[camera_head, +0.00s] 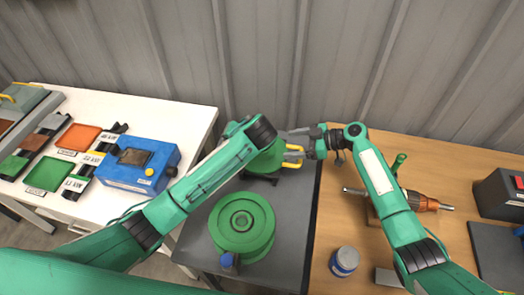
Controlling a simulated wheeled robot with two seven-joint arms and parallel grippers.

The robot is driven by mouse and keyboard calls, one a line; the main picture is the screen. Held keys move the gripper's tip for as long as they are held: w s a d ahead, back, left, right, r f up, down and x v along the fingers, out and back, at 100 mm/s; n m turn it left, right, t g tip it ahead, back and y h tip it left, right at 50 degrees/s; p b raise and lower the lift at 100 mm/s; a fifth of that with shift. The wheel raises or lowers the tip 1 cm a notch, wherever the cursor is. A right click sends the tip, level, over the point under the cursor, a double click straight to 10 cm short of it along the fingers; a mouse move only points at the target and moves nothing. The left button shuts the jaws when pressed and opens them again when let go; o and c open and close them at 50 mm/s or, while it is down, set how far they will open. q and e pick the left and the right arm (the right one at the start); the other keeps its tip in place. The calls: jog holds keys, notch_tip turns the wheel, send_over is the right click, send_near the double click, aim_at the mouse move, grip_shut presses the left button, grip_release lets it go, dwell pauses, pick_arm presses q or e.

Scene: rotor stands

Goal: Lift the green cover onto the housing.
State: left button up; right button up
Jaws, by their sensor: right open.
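A green round body (268,160) with a yellow handle (292,157) stands at the back of the dark grey table; I take it for the cover, and my left arm hides part of it. A wide round green part (242,218) with concentric rings and a small blue box at its front edge stands nearer; I take it for the housing. The two are apart. My right gripper (308,146) is open beside the yellow handle, on its right; whether it touches cannot be told. My left arm reaches over the grey table to the green body, its fingers hidden behind its wrist.
A white table (185,115) at left bears a blue instrument box (138,165) and coloured trays. A wooden table (445,165) at right bears an orange-and-metal tool (425,203), a blue-and-white can (344,261) and a dark box (502,195). A corrugated wall stands behind.

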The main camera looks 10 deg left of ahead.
aim_at(268, 147)
pick_arm(q)
jog(key=x, duration=0.9)
pick_arm(e)
jog(key=x, duration=0.9)
jog(key=shift+a+f, duration=0.15)
pick_arm(q)
jog(key=shift+w+a, duration=0.1)
grip_shut()
pick_arm(e)
jog(key=c, duration=1)
grip_shut()
